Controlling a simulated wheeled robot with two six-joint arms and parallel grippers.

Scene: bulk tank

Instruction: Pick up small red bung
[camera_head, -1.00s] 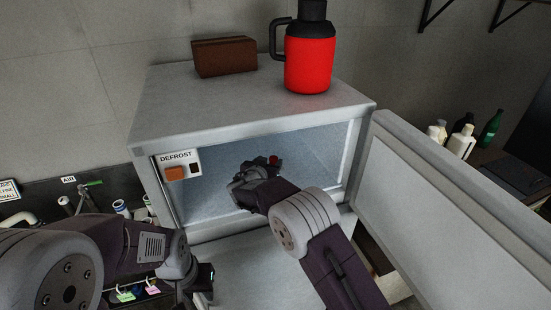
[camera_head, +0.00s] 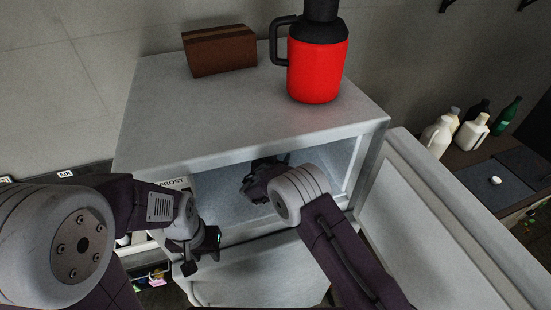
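I cannot make out the small red bung in the current view. My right gripper (camera_head: 262,168) reaches into the open white defrost cabinet (camera_head: 350,165). Its fingertips are partly hidden by the cabinet's top edge and by its own wrist, so I cannot tell whether it is open or shut, or holds anything. My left gripper (camera_head: 201,259) hangs in front of the cabinet's left side. Its two dark fingers look apart, with nothing seen between them.
A brown box (camera_head: 219,51) and a red jug with a black lid (camera_head: 317,70) stand on the cabinet top. The open cabinet door (camera_head: 415,225) is at the right. White bottles (camera_head: 437,137) and a green bottle (camera_head: 507,117) stand on a dark counter beyond it.

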